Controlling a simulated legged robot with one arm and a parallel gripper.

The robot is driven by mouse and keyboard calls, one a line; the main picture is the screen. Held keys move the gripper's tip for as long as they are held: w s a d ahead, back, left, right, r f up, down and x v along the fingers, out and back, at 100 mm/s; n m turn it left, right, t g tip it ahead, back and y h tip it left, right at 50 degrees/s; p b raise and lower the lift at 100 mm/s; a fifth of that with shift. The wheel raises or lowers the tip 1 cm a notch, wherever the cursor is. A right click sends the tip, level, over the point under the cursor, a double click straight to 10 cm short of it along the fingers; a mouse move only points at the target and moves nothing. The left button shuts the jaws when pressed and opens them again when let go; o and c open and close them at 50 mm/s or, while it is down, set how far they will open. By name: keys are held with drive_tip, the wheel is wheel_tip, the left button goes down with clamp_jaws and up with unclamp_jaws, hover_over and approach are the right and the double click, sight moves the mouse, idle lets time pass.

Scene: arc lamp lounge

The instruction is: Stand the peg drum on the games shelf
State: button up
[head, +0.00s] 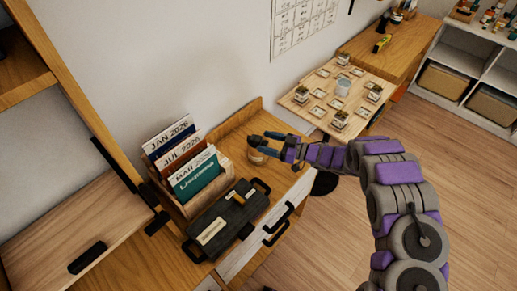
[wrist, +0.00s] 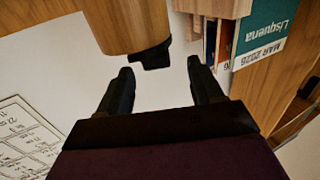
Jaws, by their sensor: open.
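The peg drum appears to be the small wooden cylinder (head: 257,157) with a dark top, standing on the wooden desk below my gripper. In the wrist view, which is upside down, the wooden cylinder (wrist: 127,22) is large, with a black knob (wrist: 151,56) at its end. My gripper (head: 258,141) is open and empty; in the wrist view its two dark fingers (wrist: 160,72) point toward the knob, which lies just beyond the fingertips and between them. A wood-framed shelf unit (head: 75,225) stands at left; I cannot tell if it is the games shelf.
A file box (head: 190,200) with calendar folders (head: 195,172) stands left of the cylinder. A black case (head: 230,218) with handles lies in front of it. Behind are a small table (head: 300,105) with cards and pots, and a white shelf unit (head: 470,50). The floor at right is clear.

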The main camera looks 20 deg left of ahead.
sight(261, 140)
drive_tip(key=a, duration=0.3)
drive_tip(key=a+b, duration=0.1)
drive_tip(key=a, duration=0.1)
drive_tip(key=shift+w+a+f, duration=0.1)
drive_tip(key=shift+w+f, duration=0.05)
drive_tip(key=shift+w, duration=0.1)
clamp_jaws()
idle(0.4)
